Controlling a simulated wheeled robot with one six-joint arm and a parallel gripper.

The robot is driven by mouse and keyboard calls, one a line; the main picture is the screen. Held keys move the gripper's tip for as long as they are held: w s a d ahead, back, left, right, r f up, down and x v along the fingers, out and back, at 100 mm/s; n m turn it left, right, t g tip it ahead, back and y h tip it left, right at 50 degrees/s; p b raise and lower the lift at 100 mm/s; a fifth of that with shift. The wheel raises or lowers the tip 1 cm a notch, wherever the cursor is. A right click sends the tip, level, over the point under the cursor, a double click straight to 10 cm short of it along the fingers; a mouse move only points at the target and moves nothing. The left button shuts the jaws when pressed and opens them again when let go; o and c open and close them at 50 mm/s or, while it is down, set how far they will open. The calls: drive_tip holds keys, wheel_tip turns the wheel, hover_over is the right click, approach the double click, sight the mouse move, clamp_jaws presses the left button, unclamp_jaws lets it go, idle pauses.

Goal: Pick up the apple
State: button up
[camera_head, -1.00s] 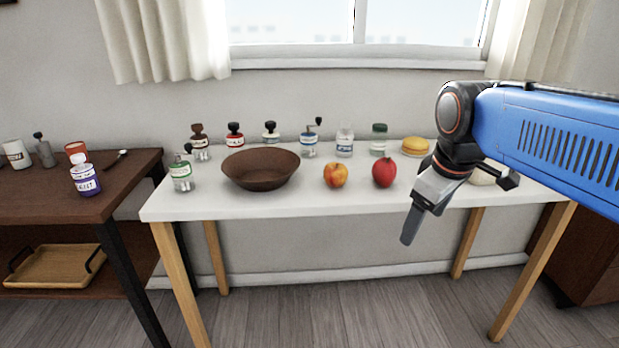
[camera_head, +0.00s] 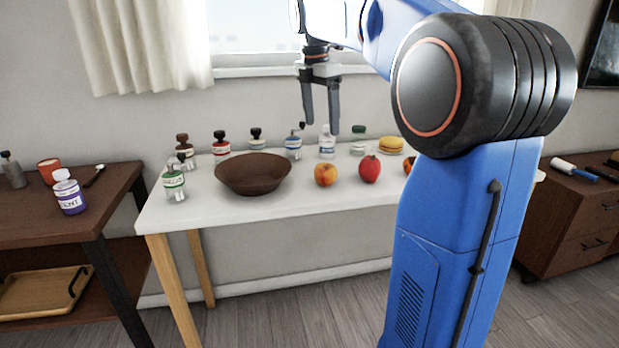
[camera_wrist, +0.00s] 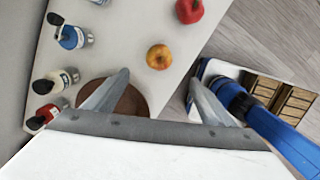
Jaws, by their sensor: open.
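A yellow-red apple (camera_head: 325,174) sits on the white table, right of the brown bowl; it also shows in the wrist view (camera_wrist: 159,56), with a small dark stem spot on top. A rounder, deep red fruit (camera_head: 369,168) with a small tip sits just right of it, apart from it; its kind is hard to tell. My gripper (camera_head: 320,118) points down above the table, open and empty, higher than the apple. In the wrist view the apple lies just beyond the space between my fingertips (camera_wrist: 160,78), touching neither.
The brown bowl (camera_head: 252,182) stands left of the apple. Several bottles and jars line the back of the white table (camera_head: 225,206), with a burger-like item (camera_head: 391,145) at back right. My arm hides the table's right part. A brown side table (camera_head: 108,205) stands left.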

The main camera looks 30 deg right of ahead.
sight(325, 166)
drive_tip(key=f, duration=0.5)
drive_tip(key=d+f, duration=0.1)
drive_tip(key=f, duration=0.5)
drive_tip(key=d+f, duration=0.1)
drive_tip(key=f, duration=0.5)
drive_tip(key=shift+w+d+f, duration=0.1)
drive_tip(key=shift+w, duration=0.15)
drive_tip(key=c, duration=1.3)
